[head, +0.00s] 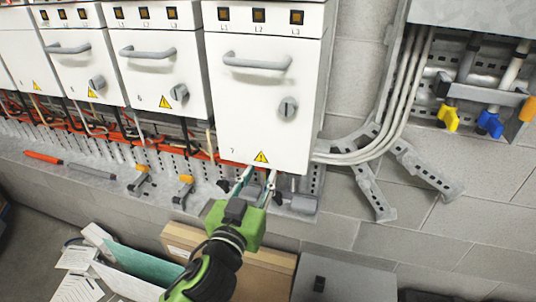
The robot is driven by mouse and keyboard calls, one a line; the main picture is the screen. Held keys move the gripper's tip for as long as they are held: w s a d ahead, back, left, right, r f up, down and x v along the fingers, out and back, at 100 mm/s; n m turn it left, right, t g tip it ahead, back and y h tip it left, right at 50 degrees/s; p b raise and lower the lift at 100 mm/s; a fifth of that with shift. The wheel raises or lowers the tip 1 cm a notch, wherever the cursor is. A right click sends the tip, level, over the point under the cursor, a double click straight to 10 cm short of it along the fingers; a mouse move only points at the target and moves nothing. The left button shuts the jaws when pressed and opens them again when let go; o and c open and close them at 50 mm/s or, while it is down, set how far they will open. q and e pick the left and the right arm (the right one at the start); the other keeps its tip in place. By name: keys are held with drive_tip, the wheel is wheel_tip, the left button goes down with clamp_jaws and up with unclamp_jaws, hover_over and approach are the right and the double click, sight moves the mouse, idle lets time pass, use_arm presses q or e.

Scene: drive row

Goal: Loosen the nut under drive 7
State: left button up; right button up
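Drive 7 (258,115) is the large white cabinet in the middle of the head view, with a grey handle, a rotary switch and a small mark like a 7 at its lower left. My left gripper (258,180) is green and points up at the drive's lower edge. Its two pale fingers are apart, with nothing visible between them. Dark fittings show on both sides of the fingers under the drive. I cannot make out which of these, if any, is the nut; the gripper hides part of that area. My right gripper is not in view.
Smaller white drives (160,70) stand in a row to the left. A ledge below holds a red-handled tool (43,158) and orange-tipped clamps (184,186). Grey conduits (385,125) and a bracket (372,190) are at right. Cardboard boxes (255,270) and a grey box (340,282) stand below.

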use_arm(q)
drive_tip(key=shift+p+x, duration=0.75)
drive_tip(key=shift+x, duration=2.4)
drive_tip(key=shift+c, duration=0.5)
clamp_jaws()
